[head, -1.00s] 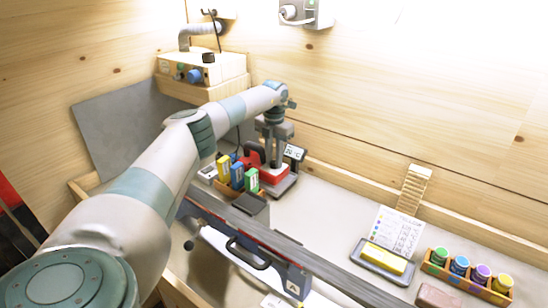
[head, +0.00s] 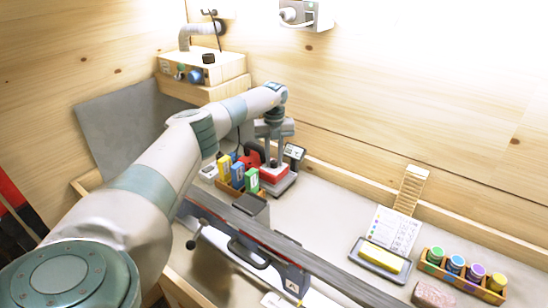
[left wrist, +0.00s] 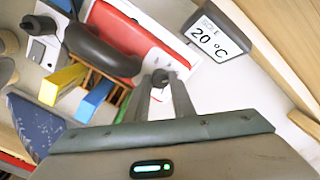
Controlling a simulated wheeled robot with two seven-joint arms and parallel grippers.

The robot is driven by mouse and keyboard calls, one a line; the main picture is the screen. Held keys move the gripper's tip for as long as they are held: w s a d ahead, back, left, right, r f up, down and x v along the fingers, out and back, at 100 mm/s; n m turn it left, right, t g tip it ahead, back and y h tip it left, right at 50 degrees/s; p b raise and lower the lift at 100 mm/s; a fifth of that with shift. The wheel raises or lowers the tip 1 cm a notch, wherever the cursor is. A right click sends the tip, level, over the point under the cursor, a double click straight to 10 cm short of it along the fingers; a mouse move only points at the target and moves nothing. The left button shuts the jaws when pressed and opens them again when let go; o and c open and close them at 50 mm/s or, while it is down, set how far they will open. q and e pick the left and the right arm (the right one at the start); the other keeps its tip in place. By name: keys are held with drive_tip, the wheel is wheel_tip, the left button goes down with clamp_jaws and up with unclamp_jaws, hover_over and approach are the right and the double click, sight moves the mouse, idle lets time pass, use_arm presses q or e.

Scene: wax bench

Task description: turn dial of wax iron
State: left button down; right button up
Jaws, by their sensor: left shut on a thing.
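The red wax iron (head: 277,173) sits on a pale base at the back of the bench. In the left wrist view its red body (left wrist: 122,38) and dark curved handle (left wrist: 95,52) show at the upper left. A small dark dial (left wrist: 162,77) is between the fingertips. My left gripper (head: 268,159) reaches down onto the iron from above. It also shows in the left wrist view (left wrist: 161,80), its fingers shut on the dial. The display (head: 294,152) beside the iron reads 20 °C in the left wrist view (left wrist: 216,37). My right gripper is not in view.
Colored wax blocks (head: 237,173) in a wooden holder stand just left of the iron. A long ski (head: 290,250) crosses the front. A yellow block on a tray (head: 378,261) and a rack of jars (head: 462,274) stand at right. Wooden walls close the back.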

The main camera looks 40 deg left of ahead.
sight(274, 162)
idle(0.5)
use_arm(q)
drive_tip(key=c, duration=1.5)
unclamp_jaws()
drive_tip(key=shift+r, duration=0.15)
drive_tip(key=shift+r+b, duration=0.3)
drive_tip(key=shift+r, duration=0.15)
wheel_tip(274, 162, up, 16)
drive_tip(key=b, duration=0.4)
drive_tip(key=shift+r+b, duration=0.1)
drive_tip(key=shift+b, duration=0.25)
